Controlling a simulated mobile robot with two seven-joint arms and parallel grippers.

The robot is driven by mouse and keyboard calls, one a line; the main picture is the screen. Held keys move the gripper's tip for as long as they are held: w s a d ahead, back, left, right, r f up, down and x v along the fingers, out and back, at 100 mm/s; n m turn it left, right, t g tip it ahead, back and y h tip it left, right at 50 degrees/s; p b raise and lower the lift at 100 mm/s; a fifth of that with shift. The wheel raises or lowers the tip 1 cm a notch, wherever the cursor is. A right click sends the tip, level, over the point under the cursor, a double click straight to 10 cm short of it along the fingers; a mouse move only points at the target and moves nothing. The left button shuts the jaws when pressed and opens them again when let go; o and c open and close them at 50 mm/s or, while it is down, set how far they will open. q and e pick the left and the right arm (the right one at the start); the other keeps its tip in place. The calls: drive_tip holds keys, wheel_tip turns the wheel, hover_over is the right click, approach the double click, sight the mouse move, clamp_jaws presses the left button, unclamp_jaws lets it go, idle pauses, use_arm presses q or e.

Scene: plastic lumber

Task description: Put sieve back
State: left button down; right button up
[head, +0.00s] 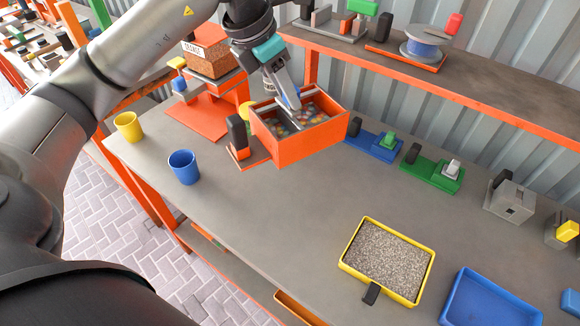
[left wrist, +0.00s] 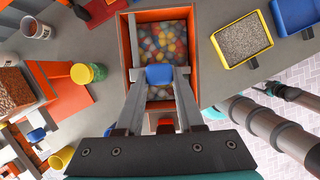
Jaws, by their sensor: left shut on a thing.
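My left gripper (head: 288,100) reaches down from above into an orange box (head: 310,145) at the back middle of the bench. In the left wrist view its fingers (left wrist: 158,78) are shut on a small blue block (left wrist: 159,73) at a grey bar across the box. Many coloured round pieces (left wrist: 163,42) lie in the box below. I cannot tell whether the block is part of a sieve, nor whether the box touches the bench. A yellow-rimmed tray of grey granules (head: 388,262), with a black handle, lies front right.
Blue cup (head: 184,167) and yellow cup (head: 129,126) stand left. An orange stand with a black block (head: 238,138) is beside the box. Green (head: 433,170) and blue fixtures line the back; a blue tray (head: 485,300) is front right. The bench middle is clear.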

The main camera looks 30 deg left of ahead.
sight(262, 122)
use_arm(q)
wheel_tip(262, 122, down, 17)
drive_tip(key=b, duration=0.1)
drive_tip(key=shift+r, duration=0.15)
drive_tip(key=c, duration=0.5)
unclamp_jaws()
drive_tip(key=v, duration=1.2)
drive_tip(key=shift+a, duration=0.1)
